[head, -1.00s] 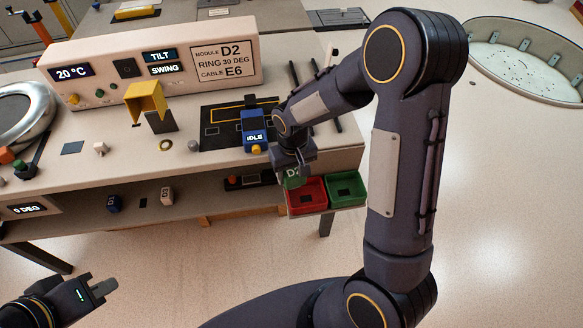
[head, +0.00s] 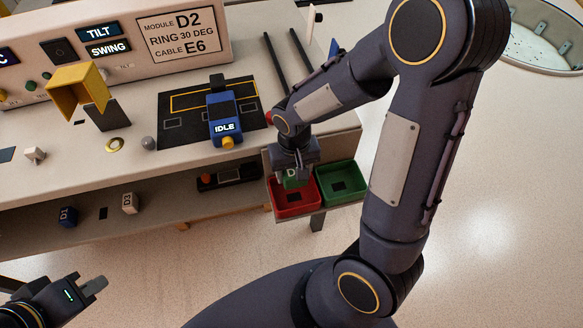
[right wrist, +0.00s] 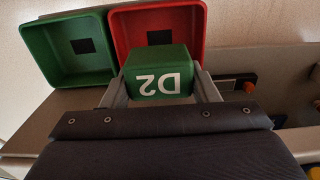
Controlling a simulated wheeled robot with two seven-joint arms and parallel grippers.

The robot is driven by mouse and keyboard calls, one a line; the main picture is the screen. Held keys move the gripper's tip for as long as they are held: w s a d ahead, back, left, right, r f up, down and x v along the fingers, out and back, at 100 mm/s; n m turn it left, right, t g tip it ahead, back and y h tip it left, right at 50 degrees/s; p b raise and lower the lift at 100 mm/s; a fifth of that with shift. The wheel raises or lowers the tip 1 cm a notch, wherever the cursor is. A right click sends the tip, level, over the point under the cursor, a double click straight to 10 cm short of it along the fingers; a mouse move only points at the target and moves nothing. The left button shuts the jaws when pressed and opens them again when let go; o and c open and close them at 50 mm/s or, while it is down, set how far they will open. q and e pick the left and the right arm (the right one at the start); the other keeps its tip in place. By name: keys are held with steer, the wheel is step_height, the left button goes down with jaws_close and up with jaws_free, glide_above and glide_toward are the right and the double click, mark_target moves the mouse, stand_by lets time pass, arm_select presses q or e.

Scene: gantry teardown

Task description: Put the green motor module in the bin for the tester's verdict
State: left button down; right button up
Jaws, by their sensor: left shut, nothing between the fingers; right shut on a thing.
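The green motor module marked D2 (right wrist: 158,75) is between the fingers of my right gripper (right wrist: 160,92), which is shut on it. In the head view the module (head: 292,179) is mostly hidden under the gripper and shows over the red bin (head: 297,204). In the right wrist view it overlaps the near part of the red bin (right wrist: 187,22); I cannot tell its height above the floor of the bin. The green bin (head: 342,184) is right beside the red one and empty. The tester (head: 225,112) is blue and reads IDLE. My left gripper (head: 92,287) is shut and empty at lower left.
The bench panel (head: 110,45) shows TILT, SWING and a card reading D2, 30 DEG, E6. A yellow bracket (head: 78,85) stands on the bench. Floor right of the bins is clear.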

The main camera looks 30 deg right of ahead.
steer(key=shift+w, duration=0.1)
steer(key=shift+r, duration=0.1)
stand_by(0.3)
steer(key=b, duration=0.5)
glide_above(293, 195)
steer(key=shift+f, duration=2.85)
steer(key=shift+f+b, duration=0.75)
steer(key=shift+f, duration=0.15)
steer(key=shift+f+b, duration=0.55)
steer(key=shift+f, duration=0.05)
steer(key=o, duration=1.3)
steer(key=shift+r, duration=0.15)
